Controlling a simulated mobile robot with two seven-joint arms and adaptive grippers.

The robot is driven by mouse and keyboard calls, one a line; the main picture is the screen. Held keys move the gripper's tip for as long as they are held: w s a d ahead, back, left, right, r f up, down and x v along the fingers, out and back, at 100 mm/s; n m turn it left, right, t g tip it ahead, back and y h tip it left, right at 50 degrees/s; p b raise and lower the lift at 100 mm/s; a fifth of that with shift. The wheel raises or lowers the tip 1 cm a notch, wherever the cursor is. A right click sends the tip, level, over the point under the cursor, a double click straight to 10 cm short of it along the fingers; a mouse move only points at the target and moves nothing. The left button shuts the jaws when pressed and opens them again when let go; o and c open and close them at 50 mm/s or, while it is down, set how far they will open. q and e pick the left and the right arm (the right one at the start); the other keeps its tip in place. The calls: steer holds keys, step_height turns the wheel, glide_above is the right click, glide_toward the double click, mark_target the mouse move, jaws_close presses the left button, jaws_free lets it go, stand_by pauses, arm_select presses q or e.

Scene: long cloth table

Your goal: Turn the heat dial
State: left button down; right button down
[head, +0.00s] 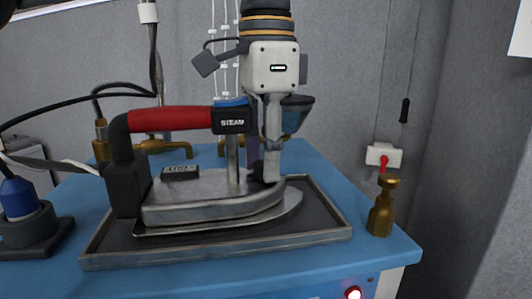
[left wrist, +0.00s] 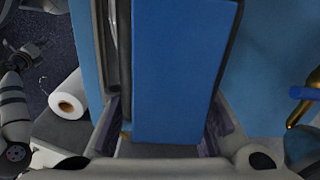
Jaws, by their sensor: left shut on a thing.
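A steam iron (head: 230,190) with a red and black handle (head: 170,119) marked STEAM stands on a dark tray (head: 215,256). My left gripper (head: 268,172) comes down from above onto the iron's right-hand part. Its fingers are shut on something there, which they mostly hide. I cannot make out the heat dial itself.
The tray sits on a blue table (head: 330,180). A brass fitting (head: 381,207) stands at its right corner, a blue-topped tool (head: 20,205) at the left. Brass pipes (head: 165,142) and cables are behind. A white roll (left wrist: 70,105) lies off the table's side.

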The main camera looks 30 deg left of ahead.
arm_select(q)
steer(key=m, duration=0.5)
steer(key=shift+m, duration=0.3)
stand_by(0.4)
steer(key=c, duration=1.2)
jaws_free()
steer(key=shift+d, duration=0.1)
step_height(320, 180, up, 12)
steer(key=shift+r, duration=0.1)
